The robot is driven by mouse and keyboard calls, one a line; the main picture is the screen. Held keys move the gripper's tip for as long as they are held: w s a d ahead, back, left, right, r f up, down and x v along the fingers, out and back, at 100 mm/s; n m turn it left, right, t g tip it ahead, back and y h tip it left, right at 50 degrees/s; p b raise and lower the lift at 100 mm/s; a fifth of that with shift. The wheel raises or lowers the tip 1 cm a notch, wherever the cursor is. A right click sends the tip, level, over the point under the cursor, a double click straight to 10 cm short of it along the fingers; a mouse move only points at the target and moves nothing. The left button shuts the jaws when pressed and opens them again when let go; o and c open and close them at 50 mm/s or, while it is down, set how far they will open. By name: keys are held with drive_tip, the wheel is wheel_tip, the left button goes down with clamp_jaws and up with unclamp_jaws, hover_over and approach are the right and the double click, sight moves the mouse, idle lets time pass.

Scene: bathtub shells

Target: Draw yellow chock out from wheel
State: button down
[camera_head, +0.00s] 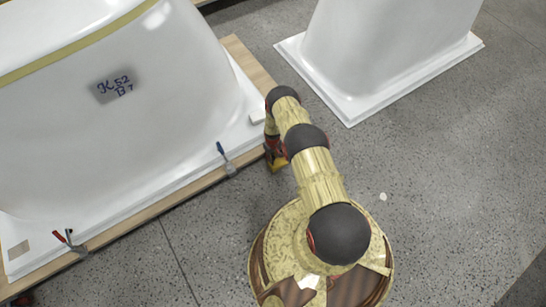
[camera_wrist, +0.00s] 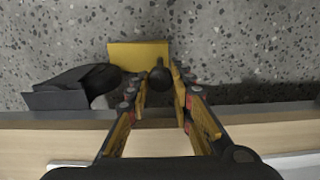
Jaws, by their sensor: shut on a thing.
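The yellow chock (camera_wrist: 138,54) lies on the grey floor, just past the edge of the wooden board in the wrist view. A black round knob (camera_wrist: 160,77) stands at its right side. My gripper (camera_wrist: 160,84) is shut on this knob, with one finger on each side. The black wheel (camera_wrist: 90,78) is left of the chock, partly hidden by a dark bracket. Whether wheel and chock touch is unclear. In the head view a bit of the yellow chock (camera_head: 278,164) shows beside the board, with my arm hiding most of that spot.
A white tub shell (camera_head: 180,80) stands on a wooden-edged base (camera_head: 150,213) at left, with clamps (camera_head: 226,160) along its rim. Another white shell (camera_head: 385,50) stands at the back right. The speckled floor (camera_head: 450,180) at right is clear.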

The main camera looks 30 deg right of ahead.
drive_tip(key=a, duration=0.6)
drive_tip(key=shift+a+r, duration=0.2)
drive_tip(key=shift+a, duration=0.15)
idle(0.5)
drive_tip(key=shift+s, duration=0.1)
wheel_tip(320, 180, up, 6)
drive_tip(key=p, duration=0.3)
drive_tip(key=shift+p, duration=0.3)
idle(0.4)
